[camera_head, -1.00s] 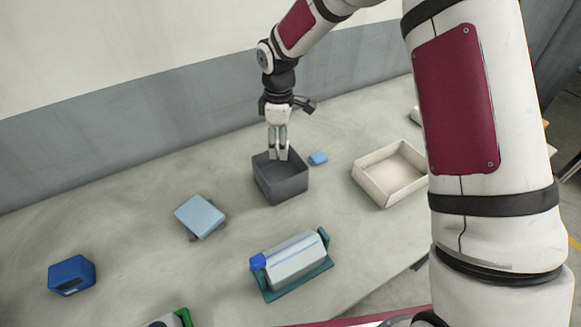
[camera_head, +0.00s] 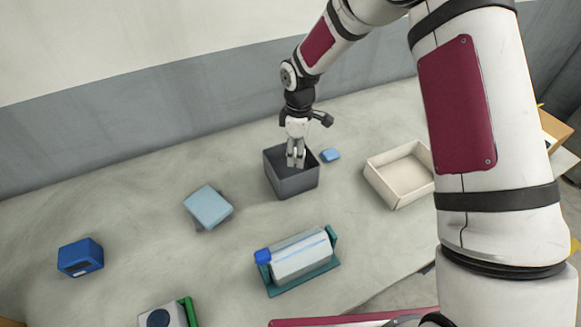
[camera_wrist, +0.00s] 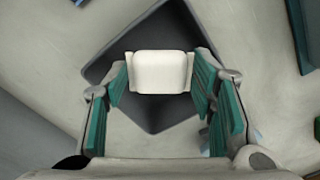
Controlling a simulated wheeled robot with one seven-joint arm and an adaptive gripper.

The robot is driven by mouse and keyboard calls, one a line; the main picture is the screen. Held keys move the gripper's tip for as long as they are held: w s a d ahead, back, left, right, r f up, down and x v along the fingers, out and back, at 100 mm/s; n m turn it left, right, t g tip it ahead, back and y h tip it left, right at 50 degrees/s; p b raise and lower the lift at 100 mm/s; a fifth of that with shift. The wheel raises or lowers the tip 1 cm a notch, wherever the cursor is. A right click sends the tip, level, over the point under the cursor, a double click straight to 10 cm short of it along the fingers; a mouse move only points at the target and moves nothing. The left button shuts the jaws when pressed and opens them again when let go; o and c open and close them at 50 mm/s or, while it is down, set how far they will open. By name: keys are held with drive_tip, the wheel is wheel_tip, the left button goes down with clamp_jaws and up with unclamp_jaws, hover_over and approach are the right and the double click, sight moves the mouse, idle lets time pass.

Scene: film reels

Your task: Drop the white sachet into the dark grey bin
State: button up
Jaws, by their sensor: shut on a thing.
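The dark grey bin (camera_head: 291,184) stands on the table, open at the top. My gripper (camera_head: 296,163) points down over the bin's opening, with its fingertips at or just inside the rim. In the wrist view the white sachet (camera_wrist: 160,73) sits between the two green-padded fingers, which are shut on it. The bin (camera_wrist: 168,33) shows behind and below the sachet there. In the head view the sachet is hidden or too small to make out at the fingers.
A small blue item (camera_head: 330,155) lies just right of the bin, and a cream tray (camera_head: 388,191) is farther right.

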drive_tip(key=o, duration=1.1)
drive_tip(key=shift+c, duration=0.2)
drive_tip(key=shift+r, duration=0.1)
wheel_tip(320, 180, up, 12)
